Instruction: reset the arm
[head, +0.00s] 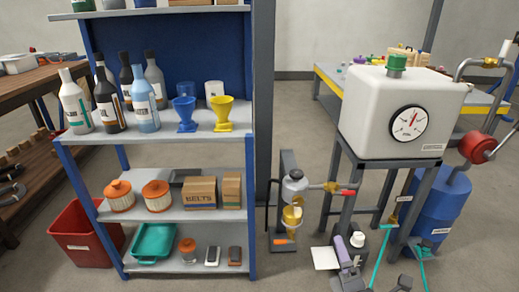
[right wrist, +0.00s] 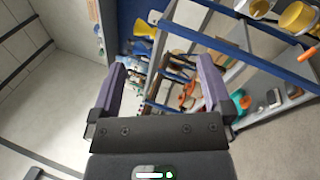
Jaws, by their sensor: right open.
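My right gripper (head: 347,246) shows low in the head view, right of the shelf and in front of the pump skid. In the right wrist view its two purple fingers (right wrist: 160,72) stand wide apart with nothing between them. The wrist view is tilted, and the shelf unit (right wrist: 235,50) shows beyond the fingers, apart from them. My left gripper is not in view.
The shelf unit (head: 165,144) holds bottles, funnels, filters and boxes. A white tank (head: 375,125) with a gauge stands on a frame at the right, beside a blue drum (head: 440,205). A red bin (head: 85,236) stands at the left. Floor lies between shelf and skid.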

